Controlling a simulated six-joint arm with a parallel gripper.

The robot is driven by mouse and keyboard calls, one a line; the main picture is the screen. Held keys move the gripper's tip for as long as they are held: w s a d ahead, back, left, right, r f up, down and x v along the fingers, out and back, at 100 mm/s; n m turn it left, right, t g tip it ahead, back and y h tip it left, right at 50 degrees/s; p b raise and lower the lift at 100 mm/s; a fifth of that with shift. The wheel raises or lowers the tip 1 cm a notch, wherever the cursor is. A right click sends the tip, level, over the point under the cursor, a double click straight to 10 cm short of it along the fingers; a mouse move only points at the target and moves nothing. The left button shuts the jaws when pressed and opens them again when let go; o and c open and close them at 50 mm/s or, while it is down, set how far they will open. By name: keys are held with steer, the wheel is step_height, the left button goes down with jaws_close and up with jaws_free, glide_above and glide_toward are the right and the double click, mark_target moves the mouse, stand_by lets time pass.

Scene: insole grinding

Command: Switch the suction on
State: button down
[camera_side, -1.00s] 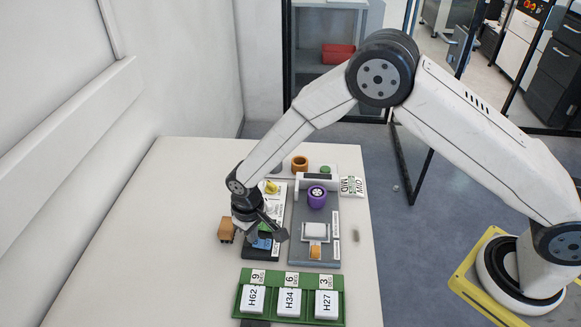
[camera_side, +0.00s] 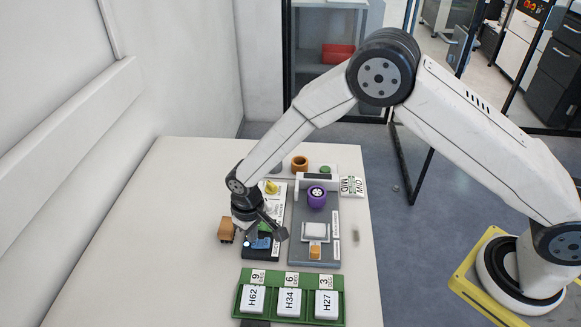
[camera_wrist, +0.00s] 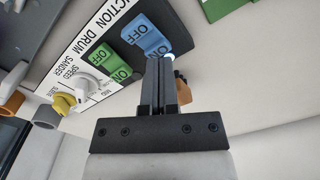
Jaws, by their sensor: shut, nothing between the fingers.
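The blue suction rocker switch (camera_wrist: 146,36) is on the control panel (camera_wrist: 75,50) in the wrist view, its OFF half farther from my fingers and its ON half nearer. It also shows as a blue patch (camera_side: 262,243) in the side view. My gripper (camera_wrist: 160,62) is shut and empty, its tips right at the ON end and partly covering it. Contact is hard to tell. A small bright white spot (camera_side: 247,243) shows beside the switch. In the side view my gripper (camera_side: 277,236) is low over the panel.
A green rocker switch (camera_wrist: 105,58), a white knob (camera_wrist: 88,86) and a yellow knob (camera_wrist: 63,104) share the panel. An orange-brown object (camera_side: 227,230) stands left of it. A grey fixture with a purple wheel (camera_side: 317,197) stands right; a green tray (camera_side: 271,308) lies in front.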

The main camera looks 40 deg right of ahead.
steer(key=shift+r, duration=3.05)
steer(key=s+d+r+m+t, duration=0.1)
steer(key=s+d+r, duration=0.25)
steer(key=d, duration=0.25)
steer(key=s+d+r+m, duration=0.1)
steer(key=s+d+r, duration=0.1)
steer(key=d+r, duration=0.35)
steer(key=s+d+r+m+t, duration=0.1)
steer(key=s+d, duration=0.9)
steer(key=s, duration=0.1)
steer(key=shift+s+r+t, duration=0.15)
steer(key=shift+s+t, duration=0.15)
steer(key=shift+s, duration=0.05)
